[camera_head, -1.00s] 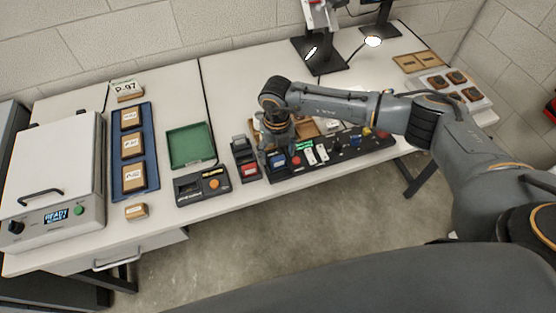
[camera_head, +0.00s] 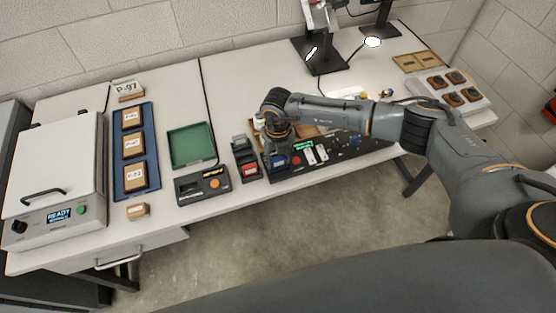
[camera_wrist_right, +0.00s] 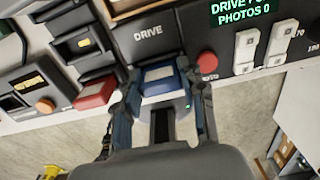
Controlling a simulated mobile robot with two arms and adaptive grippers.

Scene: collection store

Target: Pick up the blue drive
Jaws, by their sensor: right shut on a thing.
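The blue drive (camera_head: 278,161) sits at the left end of the dark console, by the label DRIVE. In the right wrist view the blue drive (camera_wrist_right: 160,78) shows a pale label and lies between the fingers of my right gripper (camera_wrist_right: 163,97), which is shut on it. In the head view my right gripper (camera_head: 278,150) points down over the drive, and the arm hides part of the console. I cannot tell whether the drive is clear of its slot. My left gripper is not in view.
A red drive (camera_wrist_right: 96,92) stands in a dark holder just left of the blue one. A red button (camera_wrist_right: 207,62) and white switches (camera_wrist_right: 281,40) are close on the right. A green tray (camera_head: 190,146) and a blue tray of boxes (camera_head: 149,148) lie farther left.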

